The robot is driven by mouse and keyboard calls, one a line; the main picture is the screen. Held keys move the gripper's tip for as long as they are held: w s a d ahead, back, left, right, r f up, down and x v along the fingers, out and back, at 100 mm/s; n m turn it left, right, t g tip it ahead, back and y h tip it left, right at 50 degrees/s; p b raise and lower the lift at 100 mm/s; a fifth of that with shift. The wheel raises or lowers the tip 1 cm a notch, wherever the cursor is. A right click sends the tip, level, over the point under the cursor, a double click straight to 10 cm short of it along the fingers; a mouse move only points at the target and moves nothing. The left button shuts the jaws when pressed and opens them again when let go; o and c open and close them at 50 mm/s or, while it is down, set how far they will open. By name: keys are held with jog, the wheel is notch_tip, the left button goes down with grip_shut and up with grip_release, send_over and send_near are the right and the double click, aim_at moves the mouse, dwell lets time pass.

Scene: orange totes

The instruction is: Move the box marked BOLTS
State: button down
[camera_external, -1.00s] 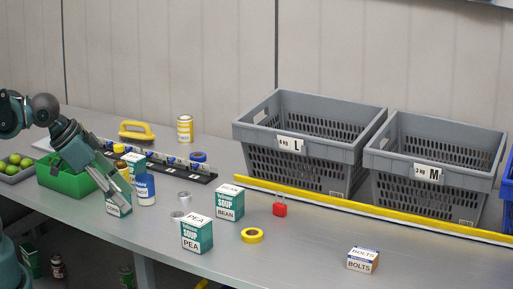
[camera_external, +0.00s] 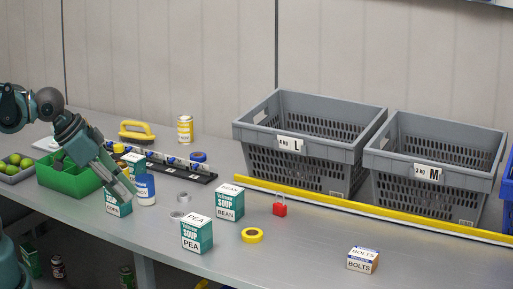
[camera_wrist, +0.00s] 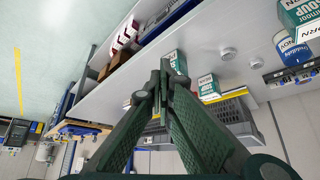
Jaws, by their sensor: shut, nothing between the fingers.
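My gripper (camera_external: 132,196) is at the far left, in front of the soup boxes and the blue-and-white can, well apart from the BOLTS box. In the wrist view my gripper's fingers (camera_wrist: 160,72) meet at the tips with nothing between them. I cannot make out the BOLTS box for certain in the wrist view.
Grey crates marked L (camera_external: 335,149) and M (camera_external: 435,155) stand behind a yellow strip (camera_external: 340,202). A PEA soup box (camera_external: 197,236), BEAN soup box (camera_external: 229,205), yellow tape (camera_external: 252,236) and red padlock (camera_external: 280,209) stand between my gripper and the BOLTS box. Table around the BOLTS box is clear.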

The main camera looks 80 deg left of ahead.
jog(key=w+d+r+m+g+p, duration=0.1)
jog(key=w+d+r+p, duration=0.1)
jog(key=w+r, duration=0.5)
jog(key=w+d+r+m+g+p, duration=0.1)
jog(key=w+d+r, duration=0.1)
jog(key=w, duration=0.9)
jog(key=w+d+r+m+g+p, duration=0.1)
jog(key=w+d+r+p, duration=0.1)
jog(key=w+r, duration=0.5)
jog(key=w+d+f+m+g+p, duration=0.1)
jog(key=w+d+f+p, duration=0.2)
jog(key=w, duration=0.8)
jog(key=w+d+f+m, duration=0.2)
jog(key=w+d, duration=0.2)
jog(key=w, duration=0.6)
jog(key=w+d+f+m+g+p, duration=0.1)
jog(key=w+d+f+p, duration=0.1)
jog(key=w+d+f, duration=0.4)
jog(key=w+d+f+m+g+p, duration=0.1)
jog(key=w+d+f, duration=0.5)
jog(key=w+f, duration=0.7)
jog(key=shift+d+m+g+p, duration=0.25)
jog(key=shift+m+g+p, duration=0.2)
jog(key=shift+p, duration=0.5)
jog(key=shift+f, duration=0.1)
